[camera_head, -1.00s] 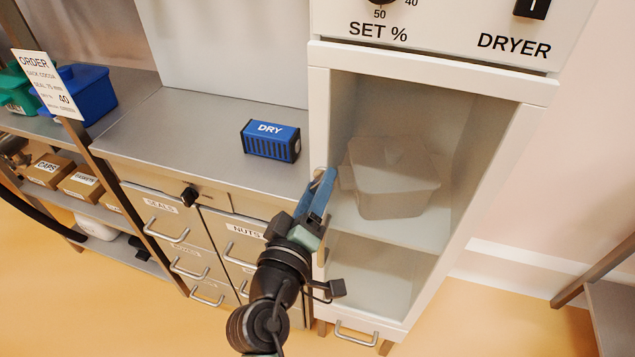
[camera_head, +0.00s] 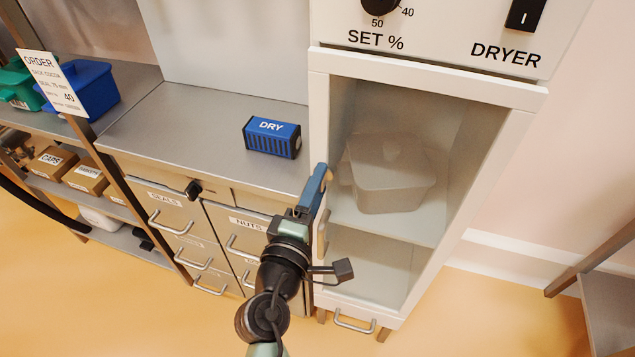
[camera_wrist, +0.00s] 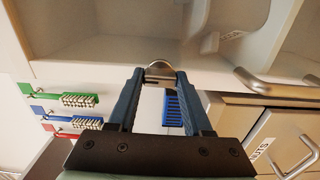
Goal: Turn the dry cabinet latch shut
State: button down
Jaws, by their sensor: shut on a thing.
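The white dry cabinet (camera_head: 430,74) stands at centre right in the head view, with a pale lidded tub (camera_head: 390,175) on its shelf. The tub looks hazy, as if behind a clear door. My gripper (camera_head: 323,172) is at the cabinet's left front edge, its blue fingers seen nearly edge-on. In the wrist view my gripper (camera_wrist: 160,78) is shut on a rounded metal latch (camera_wrist: 160,68) between the fingertips. In the head view the fingers hide most or all of the latch, and its exact angle cannot be told.
A blue DRY box (camera_head: 271,138) lies on the grey counter (camera_head: 195,115) left of the cabinet. Drawers with bar handles (camera_head: 168,222) are below the counter. A shelf with blue (camera_head: 82,88) and green bins is at far left. Floor in front is clear.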

dwell(0.4)
jog(key=shift+c, duration=1.6)
grip_release()
jog(key=b+v, duration=0.2)
jog(key=v, duration=1.1)
